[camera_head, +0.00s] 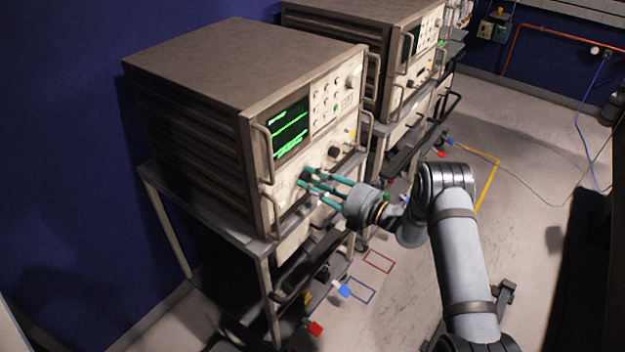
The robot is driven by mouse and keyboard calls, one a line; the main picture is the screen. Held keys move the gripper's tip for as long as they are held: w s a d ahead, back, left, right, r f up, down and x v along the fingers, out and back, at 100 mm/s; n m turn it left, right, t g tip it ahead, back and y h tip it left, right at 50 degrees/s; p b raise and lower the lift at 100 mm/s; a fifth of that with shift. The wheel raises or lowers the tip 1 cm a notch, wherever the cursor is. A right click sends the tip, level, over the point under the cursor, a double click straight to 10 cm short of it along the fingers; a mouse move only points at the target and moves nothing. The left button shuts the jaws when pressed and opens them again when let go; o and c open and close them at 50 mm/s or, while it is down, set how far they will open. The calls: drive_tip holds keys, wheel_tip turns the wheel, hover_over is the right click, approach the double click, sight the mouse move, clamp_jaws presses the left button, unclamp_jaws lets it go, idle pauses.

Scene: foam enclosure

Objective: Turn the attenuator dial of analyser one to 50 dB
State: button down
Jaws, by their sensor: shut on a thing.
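The nearer analyser (285,135) is a grey-brown rack instrument with a lit green screen, standing on a cart. Its cream front panel has small knobs, a larger light knob (353,80) at upper right and a dark knob (333,151) lower down. My gripper (306,179) has teal fingers that reach from the right to the lower left part of this panel. It is shut on a dark dial there, which the fingers mostly hide. The dial's scale and pointer are too small to read, and I see no legible number on the analyser.
A second, similar analyser (412,58) stands behind on its own cart. Metal handles (266,152) stick out at the panel's edges, close to my fingers. The floor at right is mostly open, with cables.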

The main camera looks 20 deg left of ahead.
drive_tip(key=shift+w+d+r+m, duration=0.1)
drive_tip(key=shift+w+r+m, duration=0.1)
drive_tip(key=shift+m, duration=0.45)
drive_tip(key=shift+w+d+r+m, duration=0.1)
drive_tip(key=shift+w+m, duration=0.05)
drive_tip(key=shift+m, duration=0.8)
drive_tip(key=c, duration=1.7)
unclamp_jaws()
drive_tip(key=shift+f, duration=0.1)
drive_tip(key=shift+o, duration=1.5)
drive_tip(key=shift+s+f, duration=0.15)
drive_tip(key=shift+s, duration=0.1)
drive_tip(key=v, duration=1.2)
drive_tip(key=shift+a, duration=0.1)
